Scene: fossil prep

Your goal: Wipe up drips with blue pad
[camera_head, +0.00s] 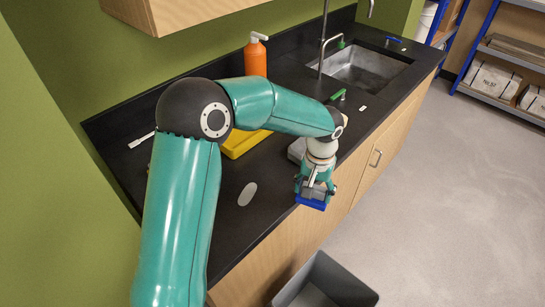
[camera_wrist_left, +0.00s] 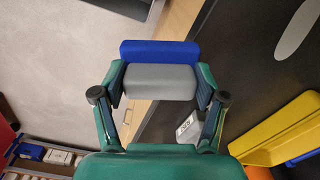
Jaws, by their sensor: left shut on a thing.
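My left gripper (camera_head: 314,190) is shut on the blue pad (camera_head: 311,203), a block with a blue strip and a grey body. In the left wrist view the pad (camera_wrist_left: 160,54) sits between the two fingers (camera_wrist_left: 160,88). It is at the counter's front edge and seems to be held above it, partly past the edge. A pale grey oval patch (camera_head: 247,194), which looks like a drip, lies on the dark counter left of the gripper. It also shows in the left wrist view (camera_wrist_left: 297,30). My right gripper is not in view.
A yellow tray (camera_head: 238,147) is on the counter behind my arm, with an orange pump bottle (camera_head: 255,58) farther back. A sink (camera_head: 365,68) is at the far end. A grey bin (camera_head: 325,284) stands on the floor in front. The counter around the patch is clear.

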